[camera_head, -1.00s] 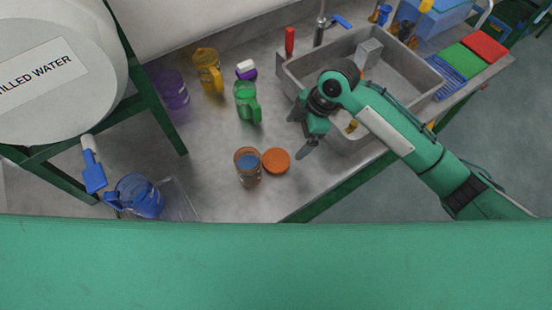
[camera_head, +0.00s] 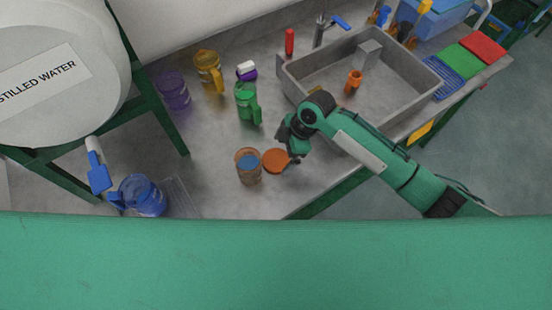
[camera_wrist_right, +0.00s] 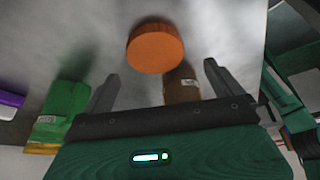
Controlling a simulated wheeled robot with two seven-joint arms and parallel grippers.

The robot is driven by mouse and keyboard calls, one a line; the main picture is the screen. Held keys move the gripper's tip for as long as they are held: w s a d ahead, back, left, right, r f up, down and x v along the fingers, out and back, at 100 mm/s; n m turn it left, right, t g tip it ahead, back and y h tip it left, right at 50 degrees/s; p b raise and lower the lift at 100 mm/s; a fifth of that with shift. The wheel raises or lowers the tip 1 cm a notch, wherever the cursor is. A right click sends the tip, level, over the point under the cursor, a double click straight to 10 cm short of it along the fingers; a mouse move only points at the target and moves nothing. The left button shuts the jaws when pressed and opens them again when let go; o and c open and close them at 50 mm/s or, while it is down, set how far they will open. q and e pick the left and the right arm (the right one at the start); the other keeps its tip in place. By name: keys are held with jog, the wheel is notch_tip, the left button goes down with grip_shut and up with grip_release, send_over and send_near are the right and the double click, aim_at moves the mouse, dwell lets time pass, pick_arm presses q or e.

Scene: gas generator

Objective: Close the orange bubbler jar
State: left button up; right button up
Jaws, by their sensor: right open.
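The orange bubbler jar (camera_head: 248,173) stands upright and open on the grey bench, with blue inside. Its orange lid (camera_head: 274,161) lies flat on the bench just right of the jar. My right gripper (camera_head: 288,156) is at the lid's right edge; the head view does not show clearly whether it touches. In the right wrist view the right gripper (camera_wrist_right: 160,88) is open and empty, with the lid (camera_wrist_right: 155,48) ahead of its fingers and the jar (camera_wrist_right: 181,85) partly hidden behind the gripper body. My left gripper is not in view.
A green jug (camera_head: 247,103), a yellow jug (camera_head: 209,70) and a purple jug (camera_head: 172,90) stand behind the jar. A blue jug (camera_head: 142,196) is at the left. A grey sink (camera_head: 420,82) holds an orange cup (camera_head: 353,81).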

aim_at(276, 160)
jog(key=x, duration=0.1)
jog(key=p+x, duration=0.1)
jog(key=x, duration=0.2)
jog(key=shift+w+d+p, duration=0.15)
jog(key=shift+w+p, duration=0.2)
jog(key=shift+f, duration=0.6)
jog(key=shift+c, duration=0.5)
jog(key=c, duration=1)
